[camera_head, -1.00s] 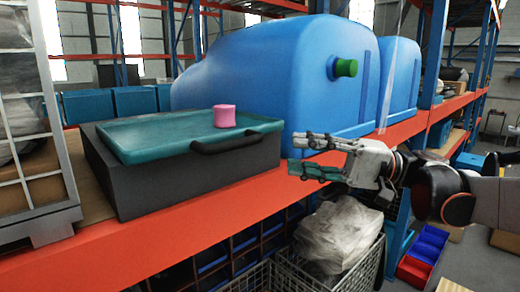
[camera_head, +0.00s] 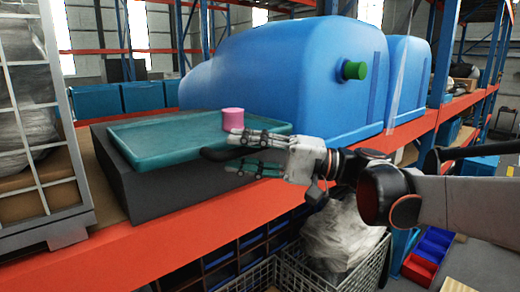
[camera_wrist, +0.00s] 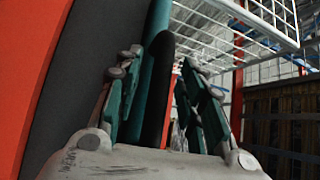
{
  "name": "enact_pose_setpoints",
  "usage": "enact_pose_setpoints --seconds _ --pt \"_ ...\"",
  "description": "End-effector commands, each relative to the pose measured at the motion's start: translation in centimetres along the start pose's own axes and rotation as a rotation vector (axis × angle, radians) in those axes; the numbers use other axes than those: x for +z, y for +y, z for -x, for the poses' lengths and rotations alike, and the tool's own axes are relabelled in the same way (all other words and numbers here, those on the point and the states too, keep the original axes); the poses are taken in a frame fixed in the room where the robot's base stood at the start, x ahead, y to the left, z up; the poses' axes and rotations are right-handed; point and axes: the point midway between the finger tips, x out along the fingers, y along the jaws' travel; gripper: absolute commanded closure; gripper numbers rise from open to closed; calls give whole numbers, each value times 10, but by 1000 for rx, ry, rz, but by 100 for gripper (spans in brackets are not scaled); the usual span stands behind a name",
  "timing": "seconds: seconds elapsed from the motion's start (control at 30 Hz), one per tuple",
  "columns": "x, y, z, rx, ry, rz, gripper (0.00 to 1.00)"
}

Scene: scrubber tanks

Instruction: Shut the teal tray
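The teal tray (camera_head: 165,138) lies at the top of a dark grey box (camera_head: 150,190), its right end reaching past the box's front. A pink cylinder (camera_head: 233,119) stands upright on it. A black handle (camera_head: 214,154) is at the tray's front, partly hidden by my fingers. My gripper (camera_head: 233,152) is at the handle, one finger above and one below. In the wrist view, my gripper (camera_wrist: 161,65) has its fingers apart, with the black handle (camera_wrist: 158,75) between them and the teal tray edge (camera_wrist: 157,25) beyond. Whether a finger touches the handle cannot be told.
The box sits on a shelf with an orange front beam (camera_head: 180,237). Blue tanks, one with a green cap (camera_head: 354,70), stand behind. A wire cage (camera_head: 35,120) is close at the left. Below is a wire basket (camera_head: 310,275) holding a wrapped bundle (camera_head: 342,238).

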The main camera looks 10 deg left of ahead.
Motion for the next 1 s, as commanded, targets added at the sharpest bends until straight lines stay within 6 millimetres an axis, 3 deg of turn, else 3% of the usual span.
enact_pose_setpoints --seconds 0.2,0.37,0.4,0.63,0.87,1.0 --pt "0 0 0 0 0 0 64" --pt "0 0 0 0 0 0 98" --pt "0 0 0 0 0 0 100" --pt "-3 2 -3 0 -1 0 100" --pt "-26 8 -26 -1 -1 0 100" --pt "-28 8 -28 0 1 0 100"
